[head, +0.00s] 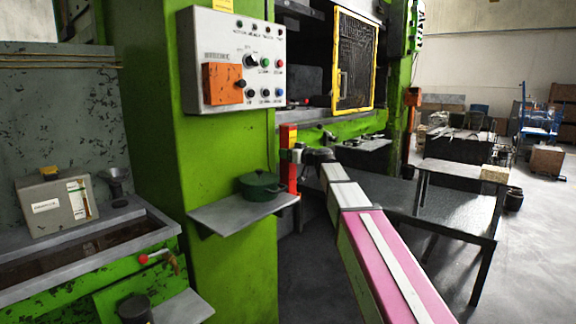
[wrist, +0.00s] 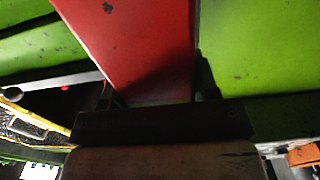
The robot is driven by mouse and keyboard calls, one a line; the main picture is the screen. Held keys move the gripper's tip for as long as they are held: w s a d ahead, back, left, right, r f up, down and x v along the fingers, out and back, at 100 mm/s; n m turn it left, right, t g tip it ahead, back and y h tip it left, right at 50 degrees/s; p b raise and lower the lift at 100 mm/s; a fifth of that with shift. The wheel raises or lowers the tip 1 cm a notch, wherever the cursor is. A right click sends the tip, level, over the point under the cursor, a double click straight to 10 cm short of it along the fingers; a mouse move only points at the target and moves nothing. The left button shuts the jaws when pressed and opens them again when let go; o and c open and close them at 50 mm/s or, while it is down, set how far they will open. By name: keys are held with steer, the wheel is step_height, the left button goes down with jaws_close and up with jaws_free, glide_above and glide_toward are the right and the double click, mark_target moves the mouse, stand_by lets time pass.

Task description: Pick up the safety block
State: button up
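In the wrist view the red block (wrist: 140,45) fills the upper middle, very close. The dark gripper body crosses below it and hides its lower end there. Narrow dark finger parts show at both sides of the block. Whether they press on it cannot be told.
A dark green lidded pot (head: 260,187) stands on the grey shelf (head: 232,216) just left of the block. A control box (head: 235,60) hangs above. A dark metal table (head: 420,205) stands to the right, close to my arm. Open floor lies further right.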

jaws_close()
steer(key=shift+r, duration=0.15)
